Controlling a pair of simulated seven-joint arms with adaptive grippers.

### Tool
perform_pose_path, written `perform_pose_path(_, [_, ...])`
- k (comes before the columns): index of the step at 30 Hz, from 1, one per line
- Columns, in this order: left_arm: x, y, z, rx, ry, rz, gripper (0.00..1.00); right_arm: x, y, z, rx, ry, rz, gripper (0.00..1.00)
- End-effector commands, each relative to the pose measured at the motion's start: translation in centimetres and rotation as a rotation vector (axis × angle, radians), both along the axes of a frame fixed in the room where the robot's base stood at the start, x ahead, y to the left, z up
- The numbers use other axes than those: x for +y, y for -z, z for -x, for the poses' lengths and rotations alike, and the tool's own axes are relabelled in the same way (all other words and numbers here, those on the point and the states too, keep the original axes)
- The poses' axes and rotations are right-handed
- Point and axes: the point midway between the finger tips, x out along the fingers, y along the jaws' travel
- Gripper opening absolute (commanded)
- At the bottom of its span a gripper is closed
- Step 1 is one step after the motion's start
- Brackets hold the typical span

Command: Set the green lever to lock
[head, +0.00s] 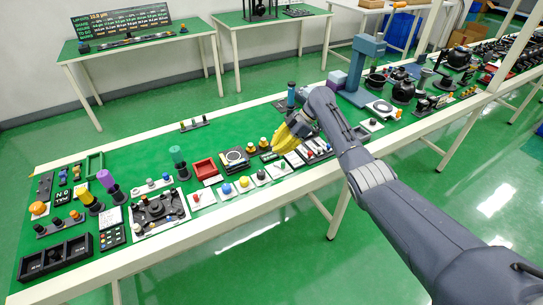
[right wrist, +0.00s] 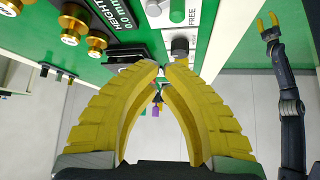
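In the right wrist view, a white label panel (right wrist: 193,18) printed FREE lies just beyond my right fingertips. A dark round-topped knob on a pale block (right wrist: 180,46) stands beside it. No LOCK marking is readable. In the head view, my right gripper (head: 287,139) is over the bench and hides part of the panels. My left gripper (right wrist: 268,22) shows open and empty in the right wrist view.
A HEIGHT display (right wrist: 115,14) and gold knobs (right wrist: 97,43) stand close by my right gripper. In the head view, a red tray (head: 204,169), a black dial unit (head: 234,158) and a blue-grey stand (head: 362,70) crowd the green bench (head: 130,145).

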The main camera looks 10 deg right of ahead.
Motion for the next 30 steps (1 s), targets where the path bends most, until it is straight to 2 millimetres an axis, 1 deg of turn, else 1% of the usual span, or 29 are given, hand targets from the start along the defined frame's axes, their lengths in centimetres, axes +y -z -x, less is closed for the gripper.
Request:
perform_pose_path(3, [0.0, 0.0, 0.0, 0.0, 0.0, 0.0, 0.42, -0.6, -0.9, -0.1, -0.001, -0.002, 0.0, 0.0])
perform_pose_path(8, [0.1, 0.0, 0.0, 0.0, 0.0, 0.0, 0.42, -1.0, -1.4, -0.2, -0.001, -0.001, 0.0, 0.0])
perform_pose_path(24, [0.1, 0.0, 0.0, 0.0, 0.0, -0.001, 0.42, -1.3, -1.6, -0.3, 0.001, 0.009, -0.003, 0.0])
perform_pose_path(26, [0.1, 0.0, 0.0, 0.0, 0.0, -0.001, 0.42, -1.9, -1.7, -0.6, 0.006, 0.04, -0.011, 0.0])
perform_pose_path(28, [0.1, 0.0, 0.1, 0.001, 0.001, -0.001, 0.42, -3.1, -1.9, -1.3, 0.019, 0.114, -0.032, 0.0])
perform_pose_path(29, [0.1, 0.0, 0.1, 0.001, 0.001, -0.001, 0.42, -3.8, -2.1, -1.7, 0.025, 0.157, -0.045, 0.0])
perform_pose_path(30, [0.1, 0.0, 0.1, 0.001, 0.001, -0.001, 0.42, -5.0, -2.3, -2.4, 0.038, 0.226, -0.066, 0.0])
